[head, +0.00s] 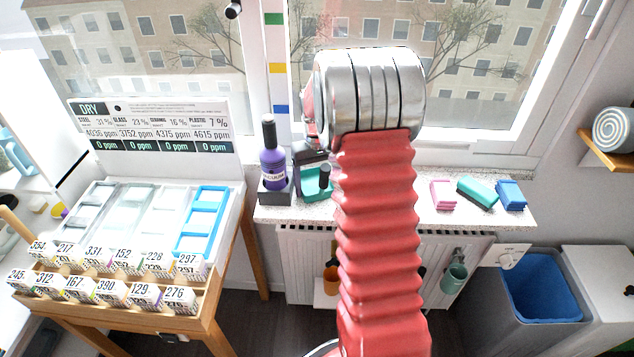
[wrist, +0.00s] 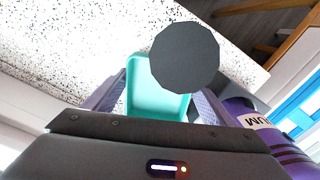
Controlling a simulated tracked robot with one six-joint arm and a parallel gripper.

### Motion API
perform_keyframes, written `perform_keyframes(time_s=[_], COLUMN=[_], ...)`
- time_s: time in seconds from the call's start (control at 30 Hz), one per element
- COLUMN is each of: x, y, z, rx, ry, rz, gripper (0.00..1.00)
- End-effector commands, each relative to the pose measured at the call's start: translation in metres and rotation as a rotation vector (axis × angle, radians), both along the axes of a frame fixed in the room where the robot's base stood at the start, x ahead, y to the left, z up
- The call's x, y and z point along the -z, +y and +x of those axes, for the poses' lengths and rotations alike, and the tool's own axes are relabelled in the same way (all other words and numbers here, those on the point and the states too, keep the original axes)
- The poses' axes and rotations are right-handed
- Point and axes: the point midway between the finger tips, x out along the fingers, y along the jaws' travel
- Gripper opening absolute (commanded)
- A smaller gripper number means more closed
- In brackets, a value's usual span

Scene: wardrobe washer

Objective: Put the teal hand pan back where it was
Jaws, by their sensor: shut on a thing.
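The teal hand pan (head: 313,186) is at the left part of the speckled sill, just right of the purple bottle, partly hidden by my arm. In the wrist view the pan (wrist: 150,98) is between the two fingers of my gripper (wrist: 158,90), which is shut on it. A dark round handle end (wrist: 185,57) covers part of the pan in that view. I cannot tell whether the pan rests on the sill or is just above it.
The purple bottle (head: 273,158) stands in a dark holder close beside my gripper. Pink (head: 443,194), teal (head: 477,192) and blue (head: 510,193) blocks lie on the sill (head: 420,212) at the right. A table with trays (head: 205,215) and numbered boxes is at the left.

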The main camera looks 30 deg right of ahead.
Motion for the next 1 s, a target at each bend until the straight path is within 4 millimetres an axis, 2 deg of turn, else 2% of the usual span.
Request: perform_keyframes(time_s=[0.03,0.07,0.33,0.77,1.0], x=[0.001,0.001,0.0,0.0,-0.011], y=[0.0,0.0,0.0,0.003,0.001], z=[0.0,0.0,0.0,0.001,0.002], rx=[0.0,0.0,0.0,-0.002,-0.001], ry=[0.0,0.0,0.0,0.0,-0.003], rz=[0.0,0.0,0.001,0.003,0.001], gripper=[0.53,0.79,0.98,1.0,1.0])
